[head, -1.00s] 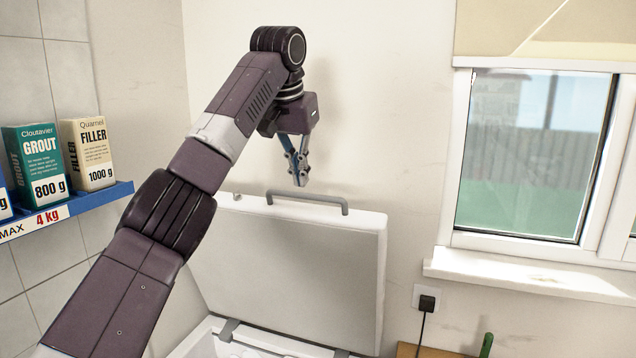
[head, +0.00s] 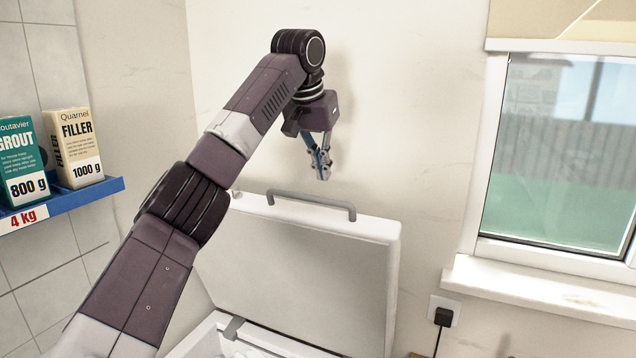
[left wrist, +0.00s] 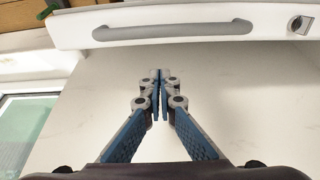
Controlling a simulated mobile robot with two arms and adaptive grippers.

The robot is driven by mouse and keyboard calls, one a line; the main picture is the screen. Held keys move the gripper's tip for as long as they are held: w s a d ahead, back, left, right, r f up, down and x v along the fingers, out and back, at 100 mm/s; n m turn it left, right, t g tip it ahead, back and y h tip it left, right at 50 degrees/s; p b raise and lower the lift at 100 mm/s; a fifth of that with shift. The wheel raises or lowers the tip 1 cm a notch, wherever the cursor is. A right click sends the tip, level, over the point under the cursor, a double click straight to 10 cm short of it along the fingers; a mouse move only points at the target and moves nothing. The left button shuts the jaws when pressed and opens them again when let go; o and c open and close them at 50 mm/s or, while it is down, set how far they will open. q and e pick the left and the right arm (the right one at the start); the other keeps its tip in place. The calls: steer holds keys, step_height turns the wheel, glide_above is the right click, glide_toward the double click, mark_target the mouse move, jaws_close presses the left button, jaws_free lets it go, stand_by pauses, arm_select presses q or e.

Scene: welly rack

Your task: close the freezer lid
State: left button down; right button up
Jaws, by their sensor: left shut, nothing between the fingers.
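The freezer lid (head: 300,265) stands raised, tilted back near the wall, with its pale inner face towards me. A grey bar handle (head: 310,200) runs along its top edge. The handle also shows in the left wrist view (left wrist: 172,30), with a round lock beside it. The white freezer body (head: 215,338) shows only in part at the bottom of the head view. My left gripper (head: 323,176) is shut and empty, above the lid's top edge near the handle and apart from it. Its fingertips (left wrist: 158,75) meet below the handle in the left wrist view. My right gripper is not in view.
A blue shelf (head: 80,200) with boxes of grout and filler (head: 80,148) is on the left wall. A window (head: 565,150) with a sill (head: 550,290) is on the right.

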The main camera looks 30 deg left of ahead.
mark_target(318, 212)
arm_select(q)
steer(key=f, duration=0.1)
steer(key=f+p, duration=0.1)
steer(key=f, duration=0.1)
steer(key=shift+w+a+f, duration=0.1)
steer(key=shift+w+f, duration=0.1)
steer(key=shift+f, duration=0.05)
steer(key=shift+s+r, duration=0.2)
steer(key=shift+s, duration=1)
steer(key=shift+d+f, duration=0.2)
steer(key=shift+s, duration=0.1)
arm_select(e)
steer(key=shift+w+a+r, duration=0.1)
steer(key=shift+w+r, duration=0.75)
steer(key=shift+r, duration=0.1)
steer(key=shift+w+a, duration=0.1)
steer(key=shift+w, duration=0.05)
